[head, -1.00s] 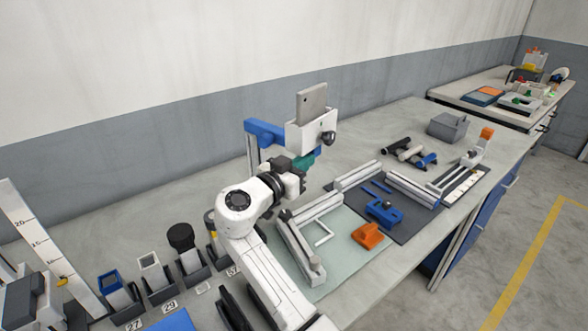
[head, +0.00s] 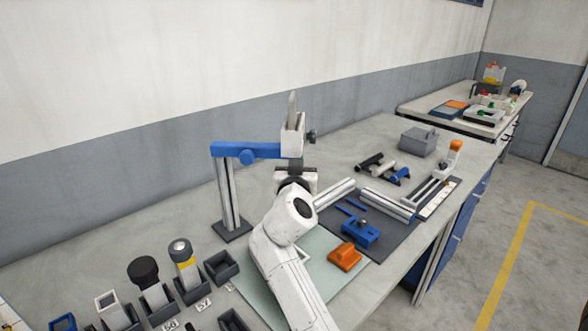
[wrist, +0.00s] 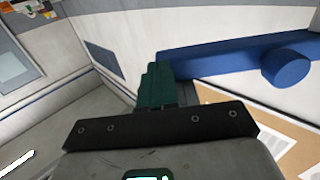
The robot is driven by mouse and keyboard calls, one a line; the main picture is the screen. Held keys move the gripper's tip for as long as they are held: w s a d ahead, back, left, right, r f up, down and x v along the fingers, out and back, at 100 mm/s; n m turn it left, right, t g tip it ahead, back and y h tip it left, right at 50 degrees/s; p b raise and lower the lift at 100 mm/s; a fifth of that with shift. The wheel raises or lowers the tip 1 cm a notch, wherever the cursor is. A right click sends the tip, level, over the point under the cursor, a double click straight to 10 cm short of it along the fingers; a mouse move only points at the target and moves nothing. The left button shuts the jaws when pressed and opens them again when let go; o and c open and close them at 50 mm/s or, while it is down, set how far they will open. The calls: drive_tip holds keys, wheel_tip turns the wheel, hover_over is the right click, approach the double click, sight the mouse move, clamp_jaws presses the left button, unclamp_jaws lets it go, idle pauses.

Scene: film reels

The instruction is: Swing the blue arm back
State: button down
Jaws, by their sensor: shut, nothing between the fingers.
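The blue arm (head: 228,149) sits level on top of an upright grey post (head: 229,195) on the bench. It runs to the right and carries a white block (head: 292,140) with a grey plate (head: 292,105) at its end. My gripper (head: 296,164) is just below the white block; its fingers are mostly hidden there. In the wrist view my teal fingers (wrist: 153,84) are together and empty, to the left of the blue arm (wrist: 225,55) and its round blue knob (wrist: 286,67). I cannot tell whether they touch the arm.
A blue clamp-like part (head: 360,233) and an orange block (head: 344,257) lie right of my arm. Several holders with dark and white-topped items stand at the front left. A grey box (head: 418,141) is further back. Bench space behind the post is clear.

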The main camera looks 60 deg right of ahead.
drive_tip(key=w+d+n+t+y+b, duration=0.2)
drive_tip(key=w+d+n+t+y, duration=0.1)
drive_tip(key=w+d, duration=0.8)
drive_tip(key=d+t, duration=0.1)
drive_tip(key=d, duration=0.2)
drive_tip(key=shift+r+n+t, duration=0.15)
drive_tip(key=shift+n+t, duration=0.15)
idle(0.4)
drive_tip(key=shift+w+r, duration=0.1)
drive_tip(key=shift+r, duration=0.05)
